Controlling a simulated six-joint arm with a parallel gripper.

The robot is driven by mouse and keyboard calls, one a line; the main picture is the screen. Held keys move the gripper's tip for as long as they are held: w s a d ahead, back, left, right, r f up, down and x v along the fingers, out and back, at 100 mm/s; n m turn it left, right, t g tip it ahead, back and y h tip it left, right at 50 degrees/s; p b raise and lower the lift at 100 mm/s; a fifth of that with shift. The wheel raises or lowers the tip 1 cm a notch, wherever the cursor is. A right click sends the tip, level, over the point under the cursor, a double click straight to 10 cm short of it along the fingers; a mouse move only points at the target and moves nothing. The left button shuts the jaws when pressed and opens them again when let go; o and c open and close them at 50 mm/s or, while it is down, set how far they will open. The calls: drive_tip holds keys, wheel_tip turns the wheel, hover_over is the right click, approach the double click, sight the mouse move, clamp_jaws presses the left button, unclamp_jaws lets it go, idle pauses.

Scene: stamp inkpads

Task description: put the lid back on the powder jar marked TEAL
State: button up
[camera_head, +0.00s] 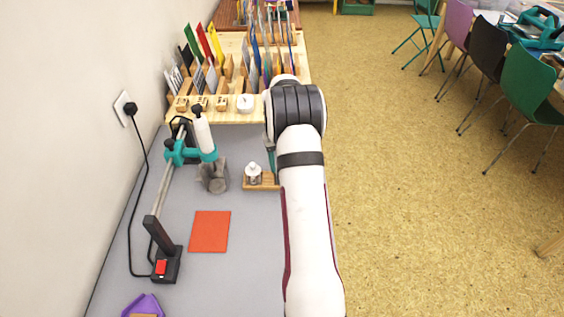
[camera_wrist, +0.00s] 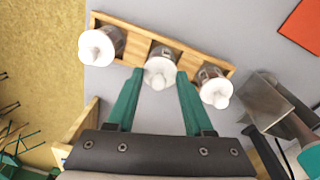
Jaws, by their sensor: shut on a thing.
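Three powder jars stand in a row in a wooden rack (camera_wrist: 138,38): a left jar (camera_wrist: 118,36), a middle jar (camera_wrist: 163,53) and a right jar (camera_wrist: 209,72). White knobbed lids show over the left jar (camera_wrist: 97,47) and the right jar (camera_wrist: 216,92). My gripper (camera_wrist: 160,76), with teal fingers, is shut on the white lid (camera_wrist: 160,71) at the middle jar. I cannot tell whether this lid touches the jar's rim. No TEAL marking is readable. In the head view one jar (camera_head: 254,177) shows in the rack (camera_head: 262,187); my arm hides the others.
A grey metal block (camera_head: 213,178) and a teal-clamped stand (camera_head: 190,153) are left of the rack. An orange-red sheet (camera_head: 209,231) lies nearer on the grey table (camera_head: 250,260). A wooden shelf (camera_head: 220,115) stands behind. The table's right edge is close to the rack.

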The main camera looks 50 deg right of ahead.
drive_tip(key=o, duration=1.6)
drive_tip(key=shift+r, duration=0.1)
drive_tip(key=shift+r, duration=3.45)
clamp_jaws()
drive_tip(key=shift+f, duration=0.35)
